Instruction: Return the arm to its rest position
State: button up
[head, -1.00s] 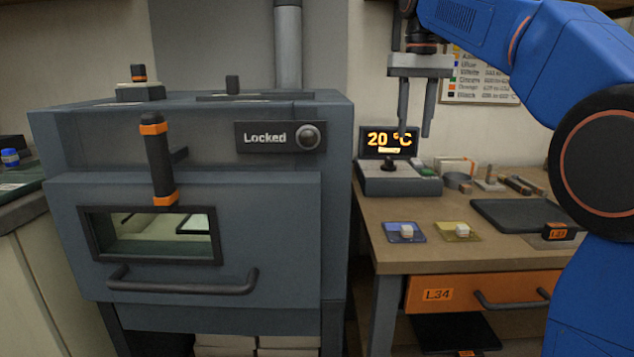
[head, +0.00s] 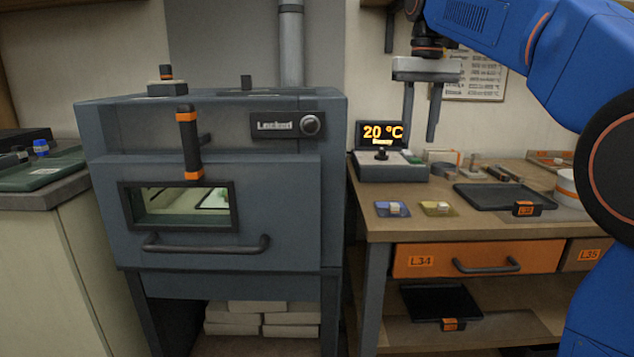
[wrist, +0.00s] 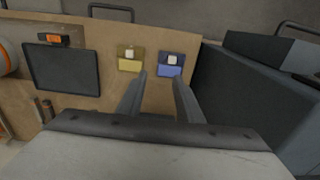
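My blue arm (head: 490,25) reaches in from the upper right of the head view. My gripper (head: 420,135) hangs pointing down above the workbench, in front of the wall and near the display. Its two fingers are apart with nothing between them. In the wrist view my gripper (wrist: 160,85) also shows two spread, empty fingers. Beyond the fingertips lie a blue card (wrist: 170,71) and a yellow card (wrist: 130,66) on the bench, each with a small pale block on it.
The grey kiln (head: 215,235) stands left of the bench, its label reading "Locked". The display (head: 380,134) reads 20 °C. A dark tray (head: 490,195) lies on the bench (head: 410,228). Below are an orange drawer (head: 430,260), another dark tray (head: 432,298) and pale bricks (head: 245,325).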

jog(key=s+d+f+t, duration=0.2)
jog(key=s+d+f, duration=0.1)
jog(key=s+f, duration=1.2)
jog(key=s+d+f+t, duration=0.2)
jog(key=s+d+f, duration=0.1)
jog(key=s+f, duration=1.2)
notch_tip(320, 180, down, 5)
jog(key=shift+s+d+f+t, duration=0.1)
jog(key=shift+s+d+t, duration=0.2)
jog(key=shift+d, duration=0.1)
